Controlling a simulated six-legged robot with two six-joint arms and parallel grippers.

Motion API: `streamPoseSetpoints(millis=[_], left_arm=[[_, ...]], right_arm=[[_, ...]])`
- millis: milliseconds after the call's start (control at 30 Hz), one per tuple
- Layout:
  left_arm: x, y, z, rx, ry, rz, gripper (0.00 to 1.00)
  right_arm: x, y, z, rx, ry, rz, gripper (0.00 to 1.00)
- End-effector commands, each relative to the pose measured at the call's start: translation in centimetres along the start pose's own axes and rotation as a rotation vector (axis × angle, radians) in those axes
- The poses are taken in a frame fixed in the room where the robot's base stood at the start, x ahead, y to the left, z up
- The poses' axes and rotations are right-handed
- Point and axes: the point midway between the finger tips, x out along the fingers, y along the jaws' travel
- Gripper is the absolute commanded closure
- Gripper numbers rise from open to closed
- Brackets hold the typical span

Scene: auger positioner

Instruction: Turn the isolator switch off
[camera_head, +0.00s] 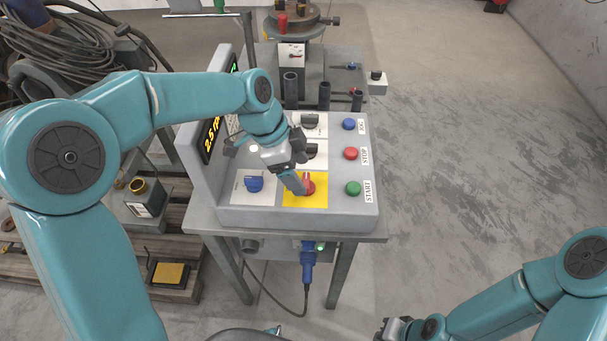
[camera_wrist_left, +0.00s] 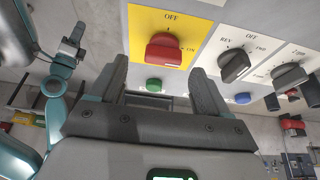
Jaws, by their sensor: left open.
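The isolator switch is a red rotary knob (camera_head: 309,187) on a yellow plate (camera_head: 318,200) at the front of the grey sloped console. In the left wrist view the red knob (camera_wrist_left: 164,50) lies sideways, with the ON mark at its right end and OFF printed above it. My left gripper (camera_head: 298,186) is over the yellow plate, close to the knob and partly covering it. In the left wrist view its two fingers (camera_wrist_left: 162,85) are apart and empty, and the knob appears between and beyond their tips. My right gripper (camera_head: 393,328) is low at the right, away from the console.
A blue knob (camera_head: 254,183) sits left of the yellow plate; dark knobs (camera_head: 311,121) sit behind it. Green (camera_head: 354,188), red (camera_head: 351,153) and blue (camera_head: 349,124) buttons line the console's right side. A display panel (camera_head: 208,135) stands at left. The floor at right is clear.

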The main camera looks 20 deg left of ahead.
Motion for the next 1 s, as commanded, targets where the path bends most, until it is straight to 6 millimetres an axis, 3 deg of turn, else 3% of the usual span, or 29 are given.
streamPoseSetpoints(millis=[200,533,567,700,733,1000], left_arm=[[2.7,-0.1,-0.1,0.0,0.0,0.002,0.23],[3.1,-0.3,-0.1,0.0,0.0,0.0,0.23],[3.1,-0.3,-0.1,0.0,0.0,0.0,0.3],[3.1,-0.3,-0.1,0.0,0.0,-0.001,0.75],[3.1,-0.3,-0.1,0.0,0.0,-0.001,0.79],[3.1,-0.3,-0.1,-0.019,0.001,-0.01,0.79]], right_arm=[[0.0,0.0,0.0,0.0,0.0,0.0,1.0],[0.0,0.0,0.0,0.0,0.0,0.0,1.0],[0.0,0.0,0.0,0.0,0.0,0.0,1.0],[0.0,0.0,0.0,0.0,0.0,0.0,1.0],[0.0,0.0,0.0,0.0,0.0,0.0,1.0],[0.2,0.1,0.0,0.0,0.0,0.0,1.0]])
